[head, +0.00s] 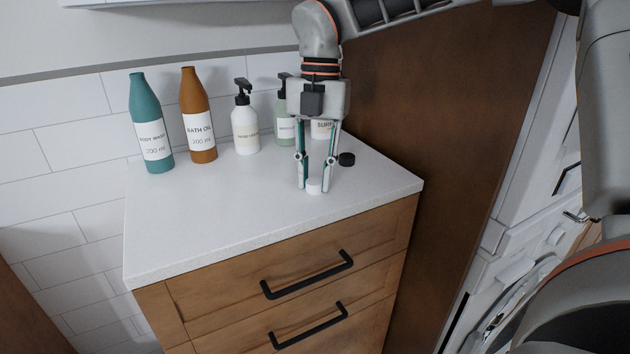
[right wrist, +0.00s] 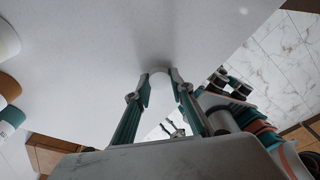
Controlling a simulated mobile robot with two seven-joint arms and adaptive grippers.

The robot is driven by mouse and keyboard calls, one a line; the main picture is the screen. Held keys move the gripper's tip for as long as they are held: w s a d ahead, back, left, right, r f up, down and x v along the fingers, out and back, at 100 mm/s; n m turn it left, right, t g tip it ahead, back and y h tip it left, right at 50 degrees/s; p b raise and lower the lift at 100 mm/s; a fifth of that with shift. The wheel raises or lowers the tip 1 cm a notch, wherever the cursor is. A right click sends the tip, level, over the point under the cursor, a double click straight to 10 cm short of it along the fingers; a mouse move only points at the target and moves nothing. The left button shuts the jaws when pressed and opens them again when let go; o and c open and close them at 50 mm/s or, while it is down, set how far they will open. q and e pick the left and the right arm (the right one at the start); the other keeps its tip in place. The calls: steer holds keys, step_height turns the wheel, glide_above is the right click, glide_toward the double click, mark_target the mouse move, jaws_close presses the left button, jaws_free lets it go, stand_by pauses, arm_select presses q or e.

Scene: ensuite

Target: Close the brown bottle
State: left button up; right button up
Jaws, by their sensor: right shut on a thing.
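The brown bottle (head: 198,115), labelled BATH OIL, stands upright at the back left of the white countertop, with no separate cap to be seen on its narrow top. My right gripper (head: 316,184) points down at the counter, to the right of the bottle and nearer the front. Its fingers are shut on a small white cap (head: 314,187), which is at or just above the counter surface. The cap also shows between the fingertips in the right wrist view (right wrist: 158,79).
A teal bottle (head: 150,125) stands close left of the brown one. A white pump bottle (head: 245,120) stands to its right. A green pump bottle (head: 285,128) and a white container (head: 321,130) are partly hidden behind my gripper. The counter's front left (head: 190,220) is clear.

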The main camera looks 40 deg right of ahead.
mark_target(315, 181)
steer(key=shift+r, duration=0.55)
arm_select(q)
steer(key=shift+s+a+f+g+y+p, duration=0.15)
steer(key=shift+s+a+f+p, duration=0.15)
steer(key=shift+a+p, duration=0.3)
steer(key=shift+s+a+f+g+y+p, duration=0.2)
steer(key=shift+a+f+p, duration=0.2)
steer(key=shift+a, duration=0.2)
arm_select(e)
step_height(315, 181, up, 17)
arm_select(q)
steer(key=shift+r, duration=0.1)
